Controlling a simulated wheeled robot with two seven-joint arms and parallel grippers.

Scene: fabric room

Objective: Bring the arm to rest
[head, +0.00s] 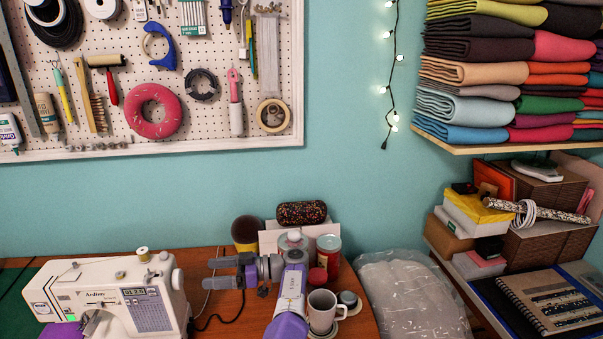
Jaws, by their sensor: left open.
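My left gripper (211,272) is above the wooden table (228,318), with its two dark fingers pointing left. The fingers are apart, one above the other, and nothing shows between them. My purple and white arm rises from the bottom edge of the head view, just left of a mug. My right gripper is not in view.
A white sewing machine (105,297) stands left of the fingers. A mug (321,311) stands close to my arm on the right. Behind are a red-lidded jar (329,252) and a dark patterned case (301,212). A black cable (222,320) lies on the table.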

